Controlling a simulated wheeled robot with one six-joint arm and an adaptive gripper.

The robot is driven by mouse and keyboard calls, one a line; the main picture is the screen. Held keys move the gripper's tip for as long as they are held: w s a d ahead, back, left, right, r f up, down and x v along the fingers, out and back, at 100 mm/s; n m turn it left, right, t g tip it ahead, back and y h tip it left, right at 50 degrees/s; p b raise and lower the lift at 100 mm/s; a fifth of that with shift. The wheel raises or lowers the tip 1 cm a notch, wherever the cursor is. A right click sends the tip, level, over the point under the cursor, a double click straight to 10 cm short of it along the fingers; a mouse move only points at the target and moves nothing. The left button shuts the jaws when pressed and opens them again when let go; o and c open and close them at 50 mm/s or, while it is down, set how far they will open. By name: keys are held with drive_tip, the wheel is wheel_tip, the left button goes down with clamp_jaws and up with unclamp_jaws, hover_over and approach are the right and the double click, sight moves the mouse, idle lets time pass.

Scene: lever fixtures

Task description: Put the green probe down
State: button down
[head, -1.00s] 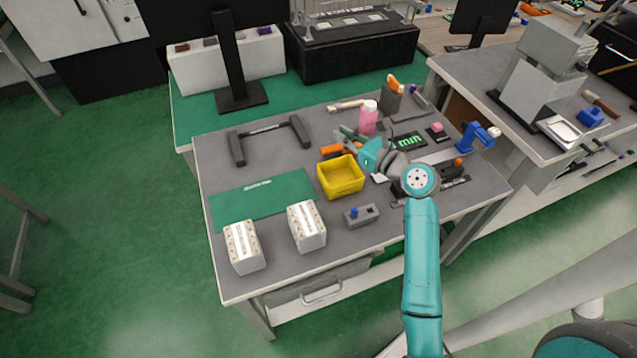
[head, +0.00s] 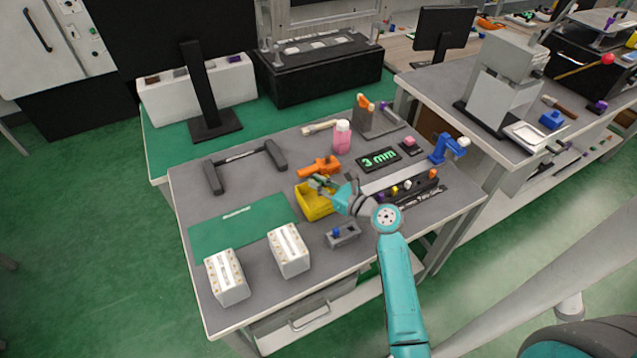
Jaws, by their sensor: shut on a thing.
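My gripper (head: 322,184) is above the far part of the yellow bin (head: 315,208), at the end of my teal arm. It is shut on the green probe (head: 319,181), which shows only as a small green shape between the grey fingers. The probe's tip and exact tilt are too small to make out. The gripper and forearm hide part of the bin's back and right side.
A probe rack (head: 420,190) with several coloured pieces stands right of my wrist. An orange tool (head: 320,167) lies behind the bin. A "3 mm" display (head: 379,159) and a pink bottle (head: 342,137) stand farther back.

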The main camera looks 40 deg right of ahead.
drive_tip(key=shift+f, duration=0.6)
drive_tip(key=c, duration=1.2)
unclamp_jaws()
drive_tip(key=shift+r, duration=0.1)
drive_tip(key=shift+r, duration=0.25)
drive_tip(key=s+d+r, duration=0.1)
drive_tip(key=s, duration=1.1)
drive_tip(key=shift+d+r, duration=0.15)
drive_tip(key=shift+r, duration=0.2)
drive_tip(key=shift+w, duration=0.1)
